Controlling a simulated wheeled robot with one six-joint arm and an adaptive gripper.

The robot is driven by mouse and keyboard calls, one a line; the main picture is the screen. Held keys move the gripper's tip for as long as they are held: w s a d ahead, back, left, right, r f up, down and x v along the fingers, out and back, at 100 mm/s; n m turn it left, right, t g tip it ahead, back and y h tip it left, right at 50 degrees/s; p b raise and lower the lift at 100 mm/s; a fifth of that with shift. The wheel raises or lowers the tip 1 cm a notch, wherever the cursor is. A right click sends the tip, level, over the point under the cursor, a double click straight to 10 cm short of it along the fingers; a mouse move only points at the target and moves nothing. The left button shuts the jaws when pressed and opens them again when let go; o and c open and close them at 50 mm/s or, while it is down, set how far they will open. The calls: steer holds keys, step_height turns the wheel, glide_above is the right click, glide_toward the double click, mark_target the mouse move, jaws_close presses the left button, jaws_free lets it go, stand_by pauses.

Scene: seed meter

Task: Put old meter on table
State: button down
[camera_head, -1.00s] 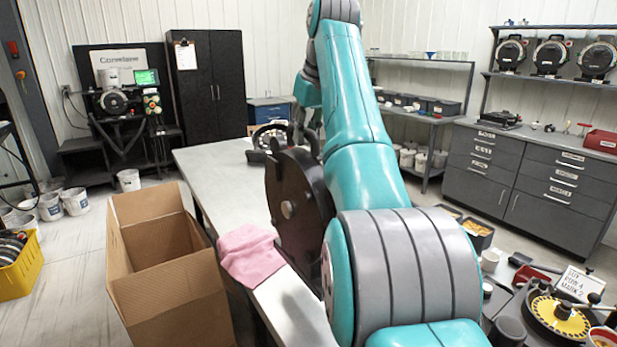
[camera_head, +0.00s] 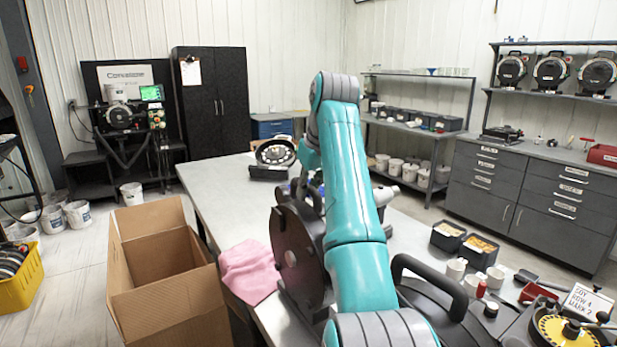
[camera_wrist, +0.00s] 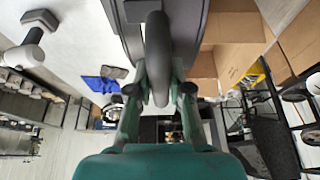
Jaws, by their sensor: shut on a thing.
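A dark meter with a flat brown-black disc side (camera_head: 288,250) stands upright near the left edge of the grey table (camera_head: 215,185). My gripper (camera_wrist: 157,88) is shut on its thick grey handle (camera_wrist: 158,50), with a finger on each side in the wrist view. The meter's grey body (camera_wrist: 190,30) shows behind the handle. In the head view my arm hides part of the meter and most of the gripper. I cannot tell whether the meter's base touches the table. Another round meter (camera_head: 276,153) sits at the table's far end.
A pink cloth (camera_head: 248,270) lies at the table's left edge beside an open cardboard box (camera_head: 150,300). A black handled device (camera_head: 440,295), several white cups and two dark bins (camera_head: 478,248) crowd the right. A blue cloth (camera_wrist: 98,84) lies beyond the gripper.

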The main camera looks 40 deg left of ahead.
steer(key=shift+f, duration=0.3)
steer(key=c, duration=1.1)
jaws_free()
steer(key=shift+f, duration=0.2)
